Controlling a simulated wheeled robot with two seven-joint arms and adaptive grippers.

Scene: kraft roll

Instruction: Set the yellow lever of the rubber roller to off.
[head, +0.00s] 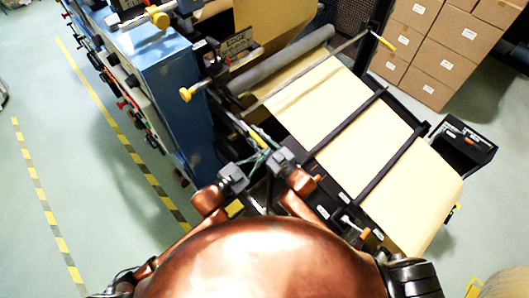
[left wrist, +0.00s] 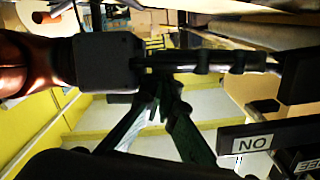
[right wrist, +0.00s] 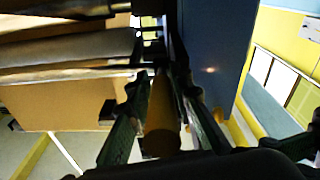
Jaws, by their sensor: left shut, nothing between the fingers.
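A yellow lever (head: 257,134) sits beside the machine's side frame, close to both grippers. In the right wrist view its thick yellow grip (right wrist: 162,115) stands between the fingers of my right gripper (right wrist: 163,92). Those fingers are apart, one on each side of the grip. My right gripper (head: 262,146) partly hides the lever in the head view. My left gripper (head: 254,161) is shut and empty just below it; its tips meet in the left wrist view (left wrist: 158,88). A grey roller (head: 290,60) lies across the web above; whether it is the rubber one I cannot tell.
Other yellow-ended handles show at the blue cabinet (head: 186,94) and at the roller's far right (head: 388,44). Black bars (head: 345,135) cross the kraft web (head: 385,155). A label reading NO (left wrist: 252,143) is near my left gripper. Boxes (head: 440,45) stand at the back right.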

